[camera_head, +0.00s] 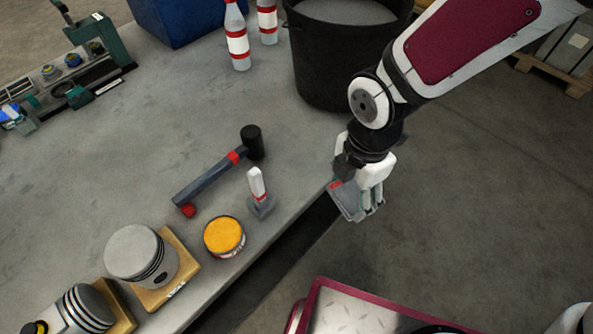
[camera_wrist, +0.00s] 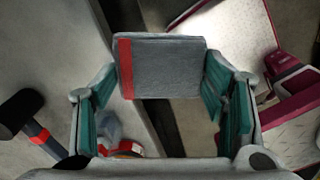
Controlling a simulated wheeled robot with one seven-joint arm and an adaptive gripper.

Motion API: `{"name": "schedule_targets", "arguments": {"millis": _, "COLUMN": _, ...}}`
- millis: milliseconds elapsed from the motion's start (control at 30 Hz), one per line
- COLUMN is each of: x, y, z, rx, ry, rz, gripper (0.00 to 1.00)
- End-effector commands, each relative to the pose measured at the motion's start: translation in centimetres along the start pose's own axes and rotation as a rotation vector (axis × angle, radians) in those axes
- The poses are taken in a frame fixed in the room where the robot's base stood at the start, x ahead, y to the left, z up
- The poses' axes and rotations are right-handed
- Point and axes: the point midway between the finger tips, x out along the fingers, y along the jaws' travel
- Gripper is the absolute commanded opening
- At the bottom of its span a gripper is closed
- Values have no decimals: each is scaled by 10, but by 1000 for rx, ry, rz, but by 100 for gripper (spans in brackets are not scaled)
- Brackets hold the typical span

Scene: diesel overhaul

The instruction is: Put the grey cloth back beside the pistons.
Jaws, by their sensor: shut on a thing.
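My gripper (camera_head: 362,197) is shut on a grey cloth (camera_head: 345,199) with a red stripe, held just off the bench's right edge. In the wrist view the folded cloth (camera_wrist: 165,66) sits between the green-padded fingers of my gripper (camera_wrist: 160,95), its red stripe on the left.
On the bench (camera_head: 150,110) are a mallet (camera_head: 208,181), a white-handled tool (camera_head: 258,192) and an open orange tin (camera_head: 224,236). A black bucket (camera_head: 318,75), two red-banded bottles (camera_head: 237,40) and a blue bin (camera_head: 178,18) stand behind. The bench's middle is clear.

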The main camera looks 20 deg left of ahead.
Motion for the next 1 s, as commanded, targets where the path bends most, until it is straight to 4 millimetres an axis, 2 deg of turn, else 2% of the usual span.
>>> {"name": "schedule_targets", "arguments": {"millis": 100, "x": 6, "y": -12, "z": -16, "rx": -196, "ry": -5, "rz": -3, "gripper": 36}}
{"name": "schedule_targets", "arguments": {"millis": 267, "x": 9, "y": -15, "z": -25, "rx": -307, "ry": -7, "rz": -5, "gripper": 36}}
{"name": "schedule_targets", "arguments": {"millis": 367, "x": 11, "y": 0, "z": -28, "rx": -321, "ry": -7, "rz": -4, "gripper": 36}}
{"name": "schedule_targets", "arguments": {"millis": 800, "x": 21, "y": 102, "z": -43, "rx": -314, "ry": -6, "rz": -6, "gripper": 36}}
{"name": "schedule_targets", "arguments": {"millis": 1000, "x": 23, "y": 127, "z": -45, "rx": -312, "ry": -7, "rz": -7, "gripper": 36}}
